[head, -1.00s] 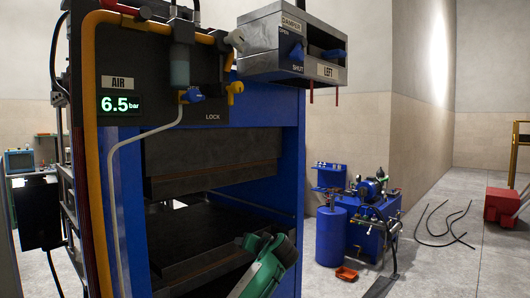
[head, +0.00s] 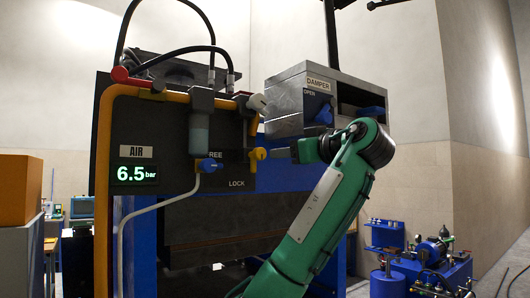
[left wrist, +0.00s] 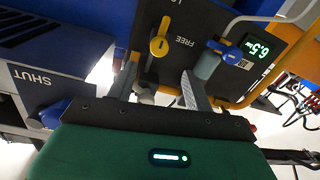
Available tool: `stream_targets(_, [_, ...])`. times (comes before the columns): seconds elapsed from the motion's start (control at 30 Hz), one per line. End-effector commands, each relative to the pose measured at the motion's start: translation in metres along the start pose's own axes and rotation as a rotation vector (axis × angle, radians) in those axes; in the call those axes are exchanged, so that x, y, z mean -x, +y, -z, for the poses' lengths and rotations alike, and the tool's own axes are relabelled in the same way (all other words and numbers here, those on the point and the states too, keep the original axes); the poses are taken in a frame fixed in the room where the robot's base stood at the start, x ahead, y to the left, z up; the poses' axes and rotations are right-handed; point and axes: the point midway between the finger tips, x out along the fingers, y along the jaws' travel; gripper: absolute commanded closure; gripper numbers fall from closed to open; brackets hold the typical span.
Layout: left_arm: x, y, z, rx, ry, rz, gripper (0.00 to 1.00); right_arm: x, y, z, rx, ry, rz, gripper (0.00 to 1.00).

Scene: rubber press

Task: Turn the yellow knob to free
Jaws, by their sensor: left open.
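The yellow knob (head: 259,153) sits on the right side of the dark panel, by the labels FREE and LOCK. In the left wrist view the knob (left wrist: 159,42) has its narrow handle pointing up toward the partly cropped LOCK label, with FREE to its right. My left gripper (head: 276,153) is just right of the knob in the head view, its fingers toward the panel. In the left wrist view the left gripper (left wrist: 160,68) is open, and the knob lies just beyond the gap between the fingertips. I see nothing between the fingers. My right gripper is out of view.
A blue knob (head: 209,165) with a white hose is left of the yellow knob. The air display (head: 137,174) reads 6.5 bar. A grey damper box (head: 303,97) juts out just above my gripper. A white-grey lever (head: 257,103) is above the yellow knob.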

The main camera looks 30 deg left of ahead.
Motion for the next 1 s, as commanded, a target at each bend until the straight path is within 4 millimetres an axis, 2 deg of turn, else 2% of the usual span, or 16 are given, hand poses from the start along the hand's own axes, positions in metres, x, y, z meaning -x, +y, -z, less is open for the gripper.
stream_targets(0.03, [-0.012, 0.000, 0.005, -0.003, 0.000, 0.005, 0.48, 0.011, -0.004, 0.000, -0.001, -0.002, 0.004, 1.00])
stream_targets(0.3, [-0.067, 0.001, 0.005, -0.005, 0.001, 0.003, 0.48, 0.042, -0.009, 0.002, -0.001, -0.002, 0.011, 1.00])
stream_targets(0.5, [-0.098, 0.001, 0.004, -0.004, 0.002, 0.002, 0.48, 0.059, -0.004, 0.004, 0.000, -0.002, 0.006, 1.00])
stream_targets(0.7, [-0.114, 0.001, 0.001, -0.003, 0.001, 0.000, 0.48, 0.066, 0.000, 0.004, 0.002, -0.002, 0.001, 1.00])
stream_targets(1.0, [-0.117, 0.001, -0.001, -0.002, 0.001, -0.001, 0.48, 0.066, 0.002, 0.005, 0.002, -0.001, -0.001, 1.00])
